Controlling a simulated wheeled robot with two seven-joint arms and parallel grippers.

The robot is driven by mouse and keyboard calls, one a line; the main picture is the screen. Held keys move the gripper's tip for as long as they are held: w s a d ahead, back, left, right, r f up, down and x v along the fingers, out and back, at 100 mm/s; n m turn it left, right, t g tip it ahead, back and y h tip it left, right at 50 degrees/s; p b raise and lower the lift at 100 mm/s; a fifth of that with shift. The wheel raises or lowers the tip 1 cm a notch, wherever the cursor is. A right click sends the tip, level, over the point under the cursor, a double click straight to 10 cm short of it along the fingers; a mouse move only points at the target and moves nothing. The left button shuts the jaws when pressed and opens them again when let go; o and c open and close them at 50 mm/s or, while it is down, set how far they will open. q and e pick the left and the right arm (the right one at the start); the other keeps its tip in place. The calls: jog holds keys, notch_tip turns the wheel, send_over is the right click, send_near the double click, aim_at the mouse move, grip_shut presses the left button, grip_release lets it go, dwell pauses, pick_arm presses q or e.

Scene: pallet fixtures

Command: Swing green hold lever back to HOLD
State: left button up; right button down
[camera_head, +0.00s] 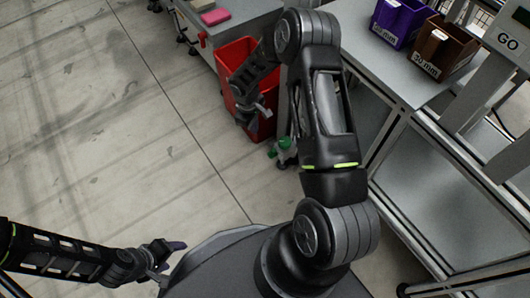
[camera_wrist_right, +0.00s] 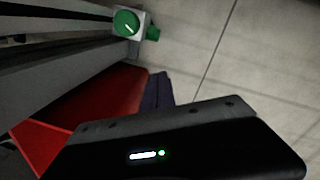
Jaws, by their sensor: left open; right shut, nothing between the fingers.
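The green hold lever (camera_head: 284,150) shows as a small green part with a pale body, low beside the bench leg in the head view. In the right wrist view a round green knob with a white mark (camera_wrist_right: 126,23) sits on a pale block at the top. My right gripper (camera_head: 252,114) is shut and empty in front of the red bin, up and left of the green part and apart from it. My left gripper (camera_head: 172,262) is open and empty at the lower left, far from the lever. My right arm passes close beside the green part. The lever's setting cannot be read.
A red bin (camera_head: 237,55) stands by the bench; its red wall also shows in the right wrist view (camera_wrist_right: 105,112). Purple (camera_head: 399,20) and brown (camera_head: 443,46) bins sit on the grey table at the right, near a GO panel (camera_head: 508,40). The floor at left is clear.

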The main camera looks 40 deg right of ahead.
aim_at(273, 153)
dwell(0.3)
jog(key=s+d+f+b, duration=0.1)
jog(key=f+b, duration=0.1)
jog(key=f, duration=0.3)
jog(key=s+d+f+b, duration=0.2)
jog(key=f+b, duration=0.1)
jog(key=f, duration=0.2)
jog(key=shift+s+f, duration=0.25)
jog(key=shift+f, duration=0.05)
